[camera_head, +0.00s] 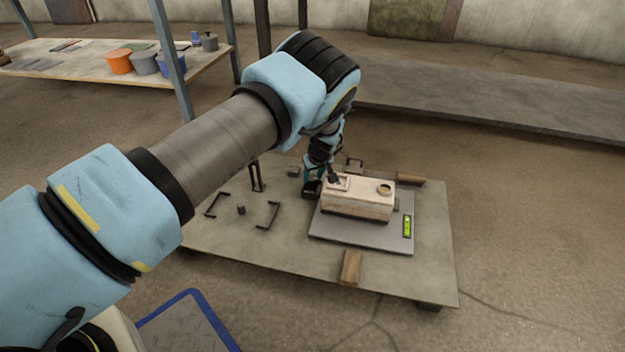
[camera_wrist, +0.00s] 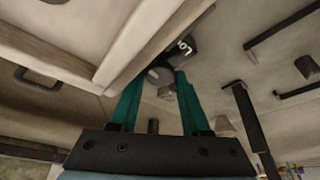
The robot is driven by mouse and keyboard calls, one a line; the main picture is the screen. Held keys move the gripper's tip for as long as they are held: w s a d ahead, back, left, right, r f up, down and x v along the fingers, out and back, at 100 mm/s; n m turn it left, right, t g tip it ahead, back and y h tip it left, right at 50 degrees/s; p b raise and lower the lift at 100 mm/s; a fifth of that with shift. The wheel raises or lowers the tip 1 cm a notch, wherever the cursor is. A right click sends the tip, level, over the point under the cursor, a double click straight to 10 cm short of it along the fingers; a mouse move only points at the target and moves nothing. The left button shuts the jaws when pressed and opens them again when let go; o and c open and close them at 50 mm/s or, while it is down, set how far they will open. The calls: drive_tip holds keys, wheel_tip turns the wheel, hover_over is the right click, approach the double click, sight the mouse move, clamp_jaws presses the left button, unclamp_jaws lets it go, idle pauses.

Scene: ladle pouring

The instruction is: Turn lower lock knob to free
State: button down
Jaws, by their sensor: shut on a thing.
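A dark lock knob (camera_wrist: 160,76) is between the two teal fingers of my gripper (camera_wrist: 158,82) in the wrist view. My gripper is shut on it. Next to it is a dark part with white letters beginning "LO" (camera_wrist: 184,46); the rest of the lettering is cut off by a pale edge. In the head view my gripper (camera_head: 312,180) is low at the left end of a pale box (camera_head: 357,205), and the knob is hidden there. I cannot tell the knob's turn position.
The box stands on a grey plate (camera_head: 340,236) with a green level (camera_head: 407,226), on a low table (camera_head: 430,265). Dark brackets (camera_head: 268,215) and a wooden block (camera_head: 350,267) are around it. A shelf with orange and grey pots (camera_head: 119,62) is at back left.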

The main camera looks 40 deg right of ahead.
drive_tip(key=shift+d+f+n+y+b, duration=0.1)
drive_tip(key=shift+n+y+b, duration=0.4)
drive_tip(key=shift+n, duration=0.4)
drive_tip(key=shift+s, duration=0.1)
drive_tip(key=shift+c, duration=1.9)
unclamp_jaws()
drive_tip(key=p+v, duration=0.4)
drive_tip(key=v, duration=0.6)
drive_tip(key=shift+s+r, duration=0.15)
drive_tip(key=shift+r, duration=0.25)
